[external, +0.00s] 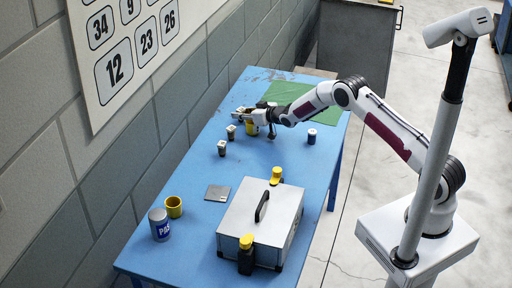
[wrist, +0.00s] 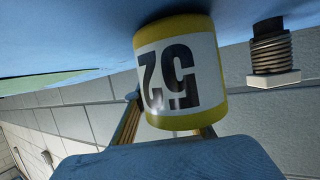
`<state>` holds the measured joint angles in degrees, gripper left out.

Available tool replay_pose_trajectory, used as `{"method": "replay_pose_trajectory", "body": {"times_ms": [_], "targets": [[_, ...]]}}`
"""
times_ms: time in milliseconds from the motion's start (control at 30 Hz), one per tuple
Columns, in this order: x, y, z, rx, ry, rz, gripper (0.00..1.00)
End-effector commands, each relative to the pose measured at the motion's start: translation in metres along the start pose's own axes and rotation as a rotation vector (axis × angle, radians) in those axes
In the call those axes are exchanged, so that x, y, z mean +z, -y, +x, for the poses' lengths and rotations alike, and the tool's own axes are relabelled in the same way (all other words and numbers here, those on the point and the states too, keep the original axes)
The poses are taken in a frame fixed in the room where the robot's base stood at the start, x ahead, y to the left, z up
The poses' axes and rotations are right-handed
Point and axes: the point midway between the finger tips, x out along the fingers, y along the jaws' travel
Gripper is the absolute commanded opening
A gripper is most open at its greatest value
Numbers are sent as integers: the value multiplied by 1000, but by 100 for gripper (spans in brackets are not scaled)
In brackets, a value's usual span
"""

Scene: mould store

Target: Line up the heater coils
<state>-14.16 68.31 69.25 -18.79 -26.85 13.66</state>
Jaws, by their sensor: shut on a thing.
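Two small dark heater coils with pale square tops stand upright on the blue table, a nearer coil (external: 222,149) and a farther coil (external: 231,132). One coil (wrist: 269,52) shows at the right of the upside-down wrist view. My gripper (external: 240,113) reaches over the table toward the wall, just beyond the farther coil and roughly in line with the pair. It is shut on what looks like another coil; the grip is largely hidden. A yellow can with a black number (wrist: 182,70) blocks the fingertips in the wrist view; the can (external: 251,128) also shows beside my gripper outside.
A grey case (external: 262,215), a dark flat plate (external: 217,193), a yellow mug (external: 174,207) and a grey-blue tin (external: 159,226) occupy the near half. The wall borders the table's left side.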

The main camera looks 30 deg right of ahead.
Motion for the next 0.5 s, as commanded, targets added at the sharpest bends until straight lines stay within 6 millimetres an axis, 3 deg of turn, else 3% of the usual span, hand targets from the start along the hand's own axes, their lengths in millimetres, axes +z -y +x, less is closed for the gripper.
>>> {"method": "replay_pose_trajectory", "body": {"times_ms": [33,500], "targets": [[18,0,0,1,30,-1,0],[24,0,2,1,31,-2,0]]}}
